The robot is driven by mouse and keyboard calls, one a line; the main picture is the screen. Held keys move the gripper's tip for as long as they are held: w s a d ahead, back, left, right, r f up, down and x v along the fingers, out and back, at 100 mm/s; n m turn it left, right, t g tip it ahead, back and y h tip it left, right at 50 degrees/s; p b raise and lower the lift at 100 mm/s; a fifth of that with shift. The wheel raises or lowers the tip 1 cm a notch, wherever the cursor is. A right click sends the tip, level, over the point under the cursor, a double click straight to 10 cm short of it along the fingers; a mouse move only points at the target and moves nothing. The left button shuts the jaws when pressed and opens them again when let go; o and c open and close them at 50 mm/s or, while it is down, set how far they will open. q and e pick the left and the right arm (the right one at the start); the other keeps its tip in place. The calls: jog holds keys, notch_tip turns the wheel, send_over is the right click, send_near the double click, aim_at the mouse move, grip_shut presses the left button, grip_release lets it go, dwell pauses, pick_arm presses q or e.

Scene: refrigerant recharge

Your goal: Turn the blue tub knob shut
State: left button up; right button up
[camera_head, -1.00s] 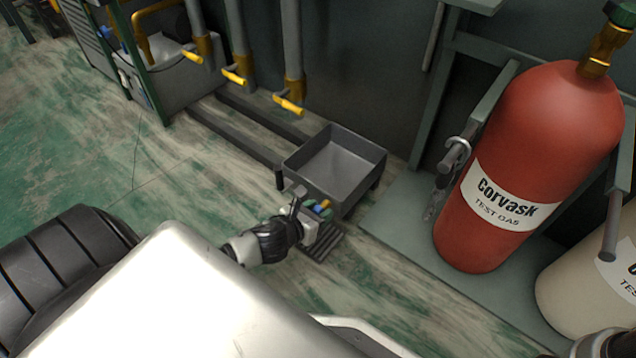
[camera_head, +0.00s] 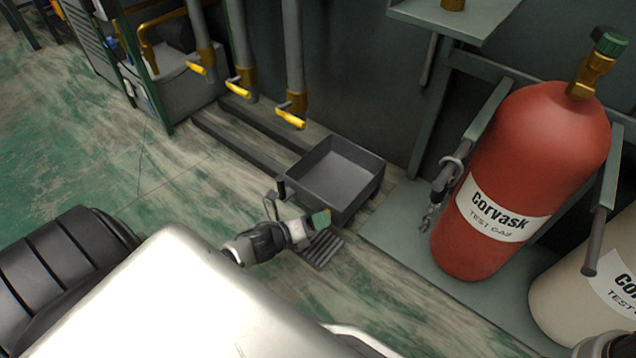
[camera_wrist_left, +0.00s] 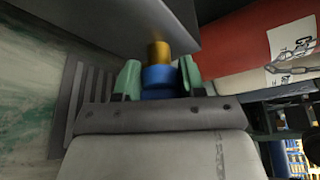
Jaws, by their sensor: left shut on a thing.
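The grey drain tub (camera_head: 336,172) stands low on the floor in the head view, and its side fills the top of the left wrist view (camera_wrist_left: 110,22). The blue tub knob (camera_wrist_left: 158,77) sits on a brass stem (camera_wrist_left: 158,51) below the tub. My left gripper (camera_head: 318,222) is at the tub's near side. In the left wrist view its green fingertips (camera_wrist_left: 157,79) are on both sides of the blue knob, shut on it. In the head view the gripper hides the knob.
A red Corvask test gas cylinder (camera_head: 500,180) and a cream cylinder (camera_head: 575,285) stand on a rack to the right. Pipes with yellow lever handles (camera_head: 290,119) hang behind the tub. A slatted foot plate (camera_head: 321,249) lies below the gripper.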

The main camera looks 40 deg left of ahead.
pick_arm(q)
jog(key=n+t+h, duration=0.1)
jog(key=n, duration=0.4)
jog(key=shift+f+n+t+h, duration=0.15)
jog(key=shift+n+t+h, duration=0.15)
jog(key=shift+t+h, duration=0.1)
dwell(0.4)
jog(key=o, duration=0.9)
jog(key=p+v, duration=0.4)
jog(key=v, duration=0.6)
jog(key=shift+s, duration=0.1)
jog(key=shift+s+a, duration=0.2)
jog(key=shift+s, duration=0.05)
